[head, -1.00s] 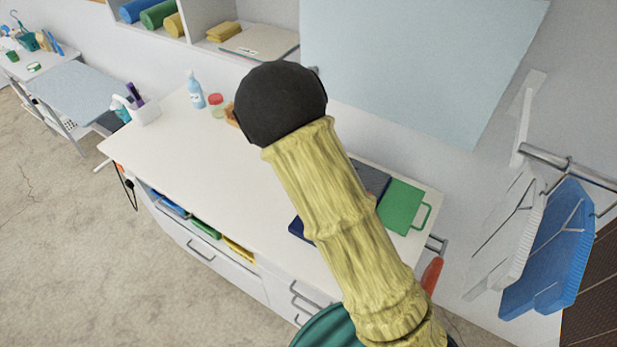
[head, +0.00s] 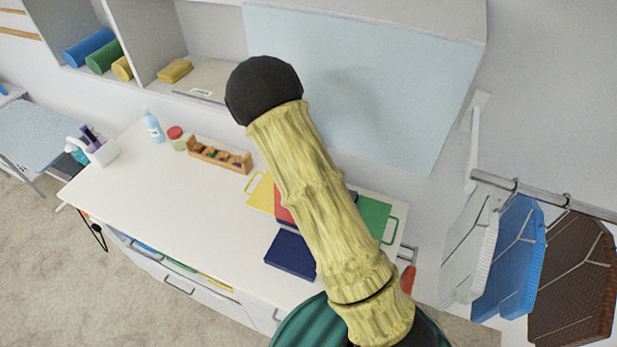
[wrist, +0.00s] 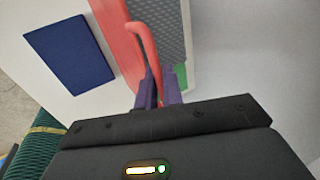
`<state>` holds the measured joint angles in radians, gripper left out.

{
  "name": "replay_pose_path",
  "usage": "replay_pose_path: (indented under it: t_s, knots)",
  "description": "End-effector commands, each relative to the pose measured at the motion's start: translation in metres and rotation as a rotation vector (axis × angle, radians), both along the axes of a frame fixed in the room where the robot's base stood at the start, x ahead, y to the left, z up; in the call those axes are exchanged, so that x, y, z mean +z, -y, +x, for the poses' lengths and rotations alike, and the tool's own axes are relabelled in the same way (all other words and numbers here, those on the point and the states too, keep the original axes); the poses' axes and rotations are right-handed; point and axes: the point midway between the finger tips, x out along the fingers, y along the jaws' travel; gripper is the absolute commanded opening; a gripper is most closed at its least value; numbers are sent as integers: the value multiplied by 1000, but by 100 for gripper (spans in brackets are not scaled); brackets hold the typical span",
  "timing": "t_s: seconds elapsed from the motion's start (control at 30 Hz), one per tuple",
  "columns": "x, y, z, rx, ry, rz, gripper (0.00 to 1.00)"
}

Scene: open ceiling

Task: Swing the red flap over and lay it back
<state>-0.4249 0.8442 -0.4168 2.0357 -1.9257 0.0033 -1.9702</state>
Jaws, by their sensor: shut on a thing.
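The red flap (wrist: 118,40) shows in the wrist view as a narrow panel with a red loop handle (wrist: 146,45). My gripper (wrist: 159,88) has its purple fingers closed around the near end of that handle. A grey textured surface (wrist: 165,25) lies beside the flap, on its right. In the head view only a sliver of the red flap (head: 283,207) shows left of my arm. My gripper is hidden there behind the arm. I cannot tell the flap's exact tilt.
A yellow flap (head: 261,196), a green flap (head: 373,217) and a dark blue panel (head: 290,254) are around my arm on the white counter (head: 180,210). A wooden rack (head: 219,155) stands behind. Boards hang on a rail (head: 540,197) at right.

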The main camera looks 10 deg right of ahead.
Motion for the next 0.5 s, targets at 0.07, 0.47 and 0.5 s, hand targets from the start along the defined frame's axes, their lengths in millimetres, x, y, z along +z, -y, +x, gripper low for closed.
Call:
replay_pose_path:
  t_s: [0.07,0.47,0.5]
  knots:
    - [-5,-1,-4,3,-13,2,0]
    - [-6,-1,-5,2,-14,2,25]
    - [-6,-1,-5,2,-14,2,25]
